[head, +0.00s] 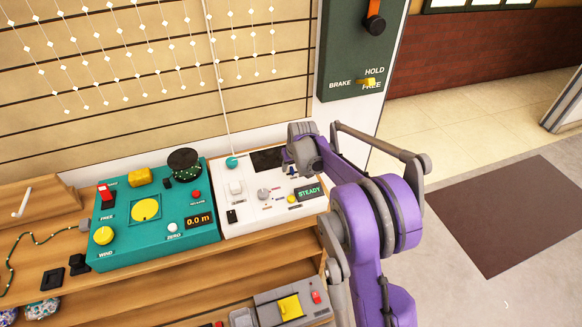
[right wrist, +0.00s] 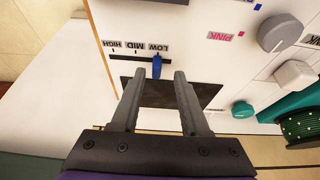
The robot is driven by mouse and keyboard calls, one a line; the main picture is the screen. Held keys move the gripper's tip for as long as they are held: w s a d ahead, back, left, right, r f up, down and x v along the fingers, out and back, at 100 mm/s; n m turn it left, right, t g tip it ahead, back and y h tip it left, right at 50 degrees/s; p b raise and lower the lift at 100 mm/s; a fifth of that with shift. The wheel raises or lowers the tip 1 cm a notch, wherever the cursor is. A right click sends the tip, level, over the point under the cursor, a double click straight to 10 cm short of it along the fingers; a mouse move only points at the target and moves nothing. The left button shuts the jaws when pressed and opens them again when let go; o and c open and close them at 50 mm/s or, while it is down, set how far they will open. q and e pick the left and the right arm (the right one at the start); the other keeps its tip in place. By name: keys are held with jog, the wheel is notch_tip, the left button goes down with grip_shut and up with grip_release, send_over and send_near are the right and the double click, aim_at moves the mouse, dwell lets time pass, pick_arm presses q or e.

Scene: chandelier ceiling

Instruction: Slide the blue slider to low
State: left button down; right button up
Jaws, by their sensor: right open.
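The blue slider (right wrist: 156,66) sits in a dark slot on the white panel (right wrist: 105,18), with LOW, MID and HIGH printed alongside. In the right wrist view the knob stands beside the LOW label, at the end of the row away from HIGH. My right gripper (right wrist: 159,78) is open. Its fingertips lie on either side of the knob's line, close to it, with nothing visibly held. In the head view my right gripper (head: 290,158) is over the white panel's upper right part and partly hides the slider area. My left gripper is not in view.
A green BRAKE box (head: 350,50) is on the wall behind. Another grey device (head: 268,312) sits below.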

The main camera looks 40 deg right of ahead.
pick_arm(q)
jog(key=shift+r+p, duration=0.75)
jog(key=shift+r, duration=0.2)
pick_arm(e)
jog(key=v, duration=0.9)
jog(key=shift+r, duration=0.2)
jog(key=s+a+r+n, duration=0.1)
jog(key=s+a+r, duration=0.1)
jog(key=s+a, duration=0.55)
jog(key=s+a+f+n+y, duration=0.1)
jog(key=s+a+f, duration=0.2)
jog(key=s+a, duration=0.65)
jog(key=s+a+f+n, duration=0.2)
jog(key=s+a, duration=0.5)
jog(key=s, duration=0.5)
pick_arm(q)
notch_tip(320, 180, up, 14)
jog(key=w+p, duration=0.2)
jog(key=p, duration=1)
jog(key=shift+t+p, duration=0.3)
pick_arm(e)
notch_tip(320, 180, up, 14)
jog(key=w+t, duration=0.1)
jog(key=w, duration=0.1)
jog(key=shift+w+d, duration=0.3)
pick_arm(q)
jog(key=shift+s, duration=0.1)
pick_arm(e)
jog(key=shift+s, duration=0.15)
